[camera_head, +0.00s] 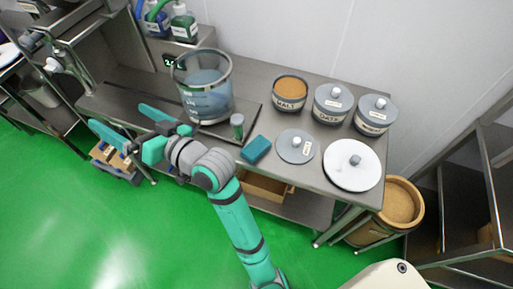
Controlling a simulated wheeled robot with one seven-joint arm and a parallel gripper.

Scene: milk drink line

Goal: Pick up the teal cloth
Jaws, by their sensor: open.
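The teal cloth (256,149) lies on the steel table near its front edge, as a small folded, block-like piece. A small grey-green shaker or jar stands just behind it to the left, and a grey lid lies to its right. My gripper (118,115) is open, with its two teal fingers spread wide and pointing left. It is to the left of the cloth and well apart from it, over or in front of the table's left part. Nothing shows between the fingers.
A clear measuring vessel (204,92) stands on a dark scale-like plate behind my wrist. Green floor in front is clear.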

